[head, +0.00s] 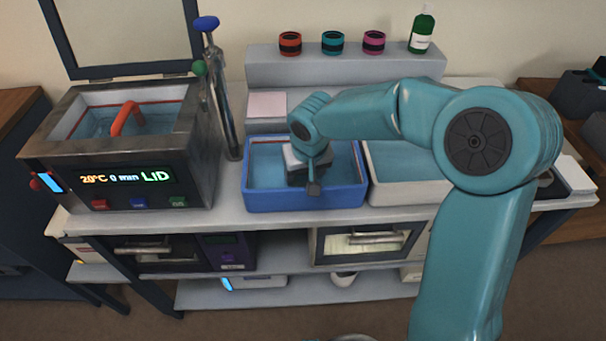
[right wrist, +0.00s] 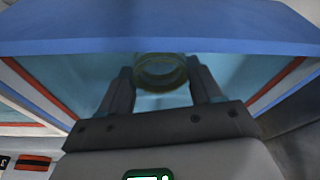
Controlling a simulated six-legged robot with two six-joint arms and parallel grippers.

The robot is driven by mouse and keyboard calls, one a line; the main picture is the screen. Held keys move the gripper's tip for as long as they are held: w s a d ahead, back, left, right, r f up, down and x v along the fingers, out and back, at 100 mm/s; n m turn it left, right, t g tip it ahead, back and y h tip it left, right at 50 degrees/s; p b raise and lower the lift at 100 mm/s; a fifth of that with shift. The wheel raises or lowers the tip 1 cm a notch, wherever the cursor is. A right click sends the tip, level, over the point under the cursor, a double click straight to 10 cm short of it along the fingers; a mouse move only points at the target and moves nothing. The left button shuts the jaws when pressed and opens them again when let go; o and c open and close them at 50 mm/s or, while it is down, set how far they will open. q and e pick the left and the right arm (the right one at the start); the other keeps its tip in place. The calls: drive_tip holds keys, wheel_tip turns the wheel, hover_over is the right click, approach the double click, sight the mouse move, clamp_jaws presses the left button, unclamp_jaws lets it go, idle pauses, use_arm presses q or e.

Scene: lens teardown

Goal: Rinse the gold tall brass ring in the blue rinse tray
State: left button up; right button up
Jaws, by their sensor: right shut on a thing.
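The blue rinse tray (head: 305,198) stands on the bench in the middle of the head view, with water in it. My right gripper (head: 314,185) reaches down into this tray. In the right wrist view the gold brass ring (right wrist: 160,72) is between the two dark fingers of my right gripper (right wrist: 162,85), which is shut on it. The ring looks dim and greenish there, low in the tray by the blue wall. In the head view the ring is hidden behind the gripper. My left gripper is not in view.
A metal bath (head: 110,190) with a lit display stands left of the tray, with a tap-like post (head: 222,110) between them. A pale tray (head: 400,190) adjoins on the right. Behind, a raised shelf (head: 345,68) holds coloured rings and a green bottle (head: 422,30).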

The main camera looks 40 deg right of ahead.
drive_tip(key=shift+f, duration=0.35)
drive_tip(key=shift+w, duration=0.1)
drive_tip(key=shift+r, duration=0.2)
drive_tip(key=shift+r, duration=0.45)
drive_tip(key=shift+f, duration=0.2)
drive_tip(key=shift+f+b, duration=0.45)
drive_tip(key=shift+b, duration=0.05)
drive_tip(key=shift+r, duration=0.15)
